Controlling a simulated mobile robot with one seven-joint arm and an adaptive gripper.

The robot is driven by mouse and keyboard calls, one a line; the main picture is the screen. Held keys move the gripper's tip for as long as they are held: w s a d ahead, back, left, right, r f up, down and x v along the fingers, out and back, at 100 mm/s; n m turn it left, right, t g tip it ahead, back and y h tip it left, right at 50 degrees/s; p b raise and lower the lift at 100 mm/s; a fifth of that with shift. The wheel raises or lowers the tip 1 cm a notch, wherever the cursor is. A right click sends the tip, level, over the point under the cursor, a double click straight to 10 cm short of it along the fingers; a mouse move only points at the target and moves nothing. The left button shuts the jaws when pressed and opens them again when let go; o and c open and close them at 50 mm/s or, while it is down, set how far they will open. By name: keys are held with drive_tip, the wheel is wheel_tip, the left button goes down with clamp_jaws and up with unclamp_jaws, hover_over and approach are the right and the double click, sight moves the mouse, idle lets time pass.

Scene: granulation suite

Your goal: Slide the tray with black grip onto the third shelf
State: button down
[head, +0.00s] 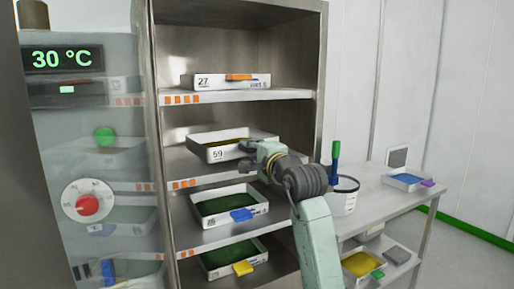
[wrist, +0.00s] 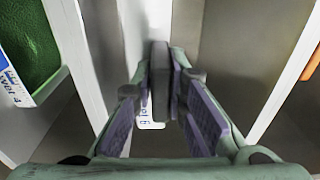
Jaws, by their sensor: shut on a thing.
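The tray marked 59 (head: 221,153) is white with yellow contents. It is at the second visible shelf from the top (head: 205,179), turned slightly, with its front towards me. In the head view I cannot tell whether its underside touches the shelf. My gripper (head: 250,148) is at the right part of the tray's front and hides most of its grip. In the wrist view my gripper (wrist: 162,100) is shut on the dark grip (wrist: 160,70), one finger on each side. Part of the tray's white label (wrist: 150,124) shows between the fingers.
A tray with an orange grip (head: 230,84) is on the shelf above. Trays with a blue grip (head: 241,215) and a yellow grip (head: 243,268) are below. The glass door (head: 110,150) stands at the left. A bench (head: 385,207) with a beaker (head: 343,197) stands right.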

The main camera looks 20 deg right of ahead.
drive_tip(key=w+p, duration=0.1)
drive_tip(key=w, duration=0.2)
drive_tip(key=w+a+p, duration=0.1)
drive_tip(key=w, duration=0.1)
drive_tip(key=shift+w+a+r, duration=0.1)
drive_tip(key=shift+w+r, duration=0.1)
drive_tip(key=shift+w, duration=0.2)
drive_tip(key=shift+f+b, duration=0.65)
drive_tip(key=shift+f, duration=0.5)
drive_tip(key=c, duration=1.6)
unclamp_jaws()
drive_tip(key=shift+o, duration=0.3)
drive_tip(key=shift+f, duration=0.15)
drive_tip(key=s+d, duration=0.2)
drive_tip(key=s, duration=1)
